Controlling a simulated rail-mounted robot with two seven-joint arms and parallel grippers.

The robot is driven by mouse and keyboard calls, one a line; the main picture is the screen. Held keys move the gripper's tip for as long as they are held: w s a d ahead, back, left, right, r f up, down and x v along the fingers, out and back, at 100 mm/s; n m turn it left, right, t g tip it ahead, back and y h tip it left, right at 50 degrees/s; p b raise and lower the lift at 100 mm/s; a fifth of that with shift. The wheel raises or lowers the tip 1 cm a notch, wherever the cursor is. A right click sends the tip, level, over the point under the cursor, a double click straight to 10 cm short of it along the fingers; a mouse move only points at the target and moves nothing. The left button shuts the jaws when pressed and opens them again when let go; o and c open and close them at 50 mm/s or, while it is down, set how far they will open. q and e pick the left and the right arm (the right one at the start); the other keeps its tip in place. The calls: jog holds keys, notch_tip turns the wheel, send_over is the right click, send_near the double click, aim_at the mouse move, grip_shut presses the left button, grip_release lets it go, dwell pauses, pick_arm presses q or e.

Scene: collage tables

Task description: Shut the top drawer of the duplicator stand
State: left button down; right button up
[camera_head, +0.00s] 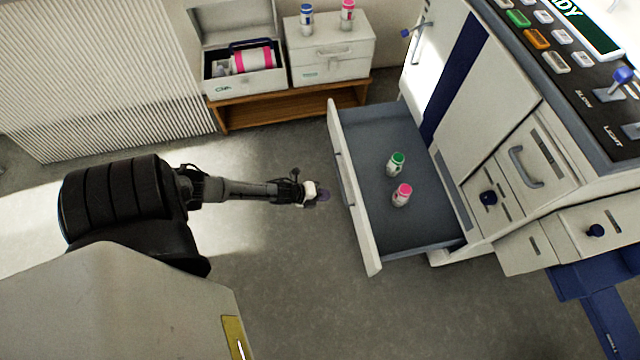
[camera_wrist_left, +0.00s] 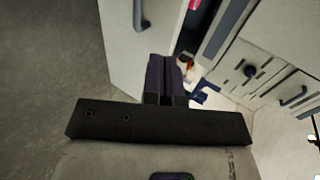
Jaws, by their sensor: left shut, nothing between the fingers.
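The open top drawer (camera_head: 375,255) juts out to the left from the white duplicator stand (camera_head: 452,130). Its grey inside holds a green-capped bottle (camera_head: 396,164) and a pink-capped bottle (camera_head: 402,195), both upright. A long handle (camera_head: 346,180) runs along its front panel. My left gripper (camera_head: 324,194) is shut and empty, just left of the drawer front, with a small gap seeming to remain. In the left wrist view, the gripper's dark fingers (camera_wrist_left: 166,78) are together in front of the white drawer front (camera_wrist_left: 120,45), whose handle (camera_wrist_left: 140,14) shows at the top. My right gripper is not in view.
A wooden bench (camera_head: 270,108) at the back holds an open white case (camera_head: 240,83) and a closed white case (camera_head: 333,62) with two bottles on top. A ribbed white panel (camera_head: 95,85) stands at the back left. The floor left of the drawer is clear.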

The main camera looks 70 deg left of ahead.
aim_at(354, 194)
pick_arm(q)
jog(key=b+x, duration=0.1)
jog(key=x, duration=0.1)
jog(key=b+x, duration=0.1)
jog(key=x, duration=0.2)
jog(key=r+b+x, duration=0.1)
jog(key=x, duration=0.2)
jog(key=shift+w+d+b, duration=0.1)
jog(key=shift+w+b, duration=0.25)
jog(key=shift+w+d, duration=0.1)
jog(key=shift+w, duration=0.5)
jog(key=shift+w+r, duration=0.1)
jog(key=shift+w, duration=0.05)
